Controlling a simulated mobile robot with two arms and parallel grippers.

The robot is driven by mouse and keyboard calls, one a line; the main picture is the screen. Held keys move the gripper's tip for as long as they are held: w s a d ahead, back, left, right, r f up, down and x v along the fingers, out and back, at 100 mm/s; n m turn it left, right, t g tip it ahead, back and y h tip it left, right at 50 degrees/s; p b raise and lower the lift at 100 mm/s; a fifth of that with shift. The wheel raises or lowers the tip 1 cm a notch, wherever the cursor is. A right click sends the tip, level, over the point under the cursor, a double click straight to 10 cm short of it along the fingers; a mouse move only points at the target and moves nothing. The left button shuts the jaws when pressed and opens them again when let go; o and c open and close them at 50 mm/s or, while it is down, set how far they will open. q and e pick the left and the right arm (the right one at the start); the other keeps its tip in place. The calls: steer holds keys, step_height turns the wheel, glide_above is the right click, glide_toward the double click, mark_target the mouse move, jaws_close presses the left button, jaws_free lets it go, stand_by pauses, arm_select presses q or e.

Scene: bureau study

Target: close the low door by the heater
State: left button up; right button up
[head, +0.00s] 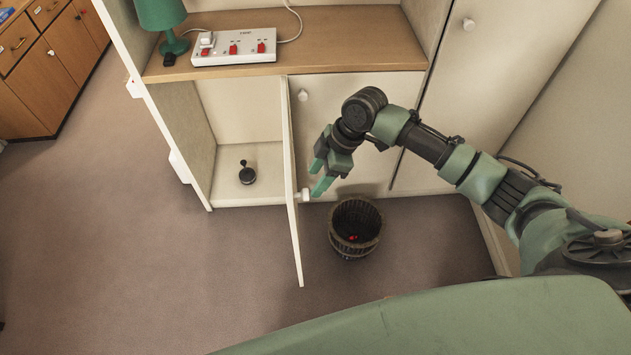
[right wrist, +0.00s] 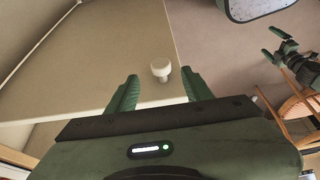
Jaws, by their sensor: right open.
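The low cabinet door (head: 292,180) stands swung open, seen nearly edge-on in the head view. Its white knob (head: 305,195) is on the face turned to the right. The open compartment (head: 235,110) holds a small dark object with an upright handle (head: 247,173). My right gripper (head: 318,175) is open beside the knob, on the right of the door. In the right wrist view the knob (right wrist: 160,70) shows just ahead of the two spread fingers, with nothing held.
A dark basket (head: 355,228) with something red inside stands on the floor right of the door. A green lamp (head: 162,22) and a white switch box (head: 234,46) sit on the wooden top (head: 340,45). Carpet left of the door is clear. I cannot make out a heater.

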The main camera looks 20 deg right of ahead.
mark_target(306, 193)
steer(key=shift+s+a+f, duration=0.1)
steer(key=shift+a+f, duration=0.85)
steer(key=shift+f, duration=0.3)
steer(key=x, duration=0.3)
steer(key=shift+d+p, duration=0.3)
steer(key=shift+p, duration=0.05)
jaws_close()
arm_select(q)
steer(key=shift+s+a+r, duration=0.2)
steer(key=shift+a+r, duration=0.05)
steer(key=shift+r, duration=0.2)
steer(key=shift+s+a, duration=0.1)
steer(key=shift+a, duration=0.05)
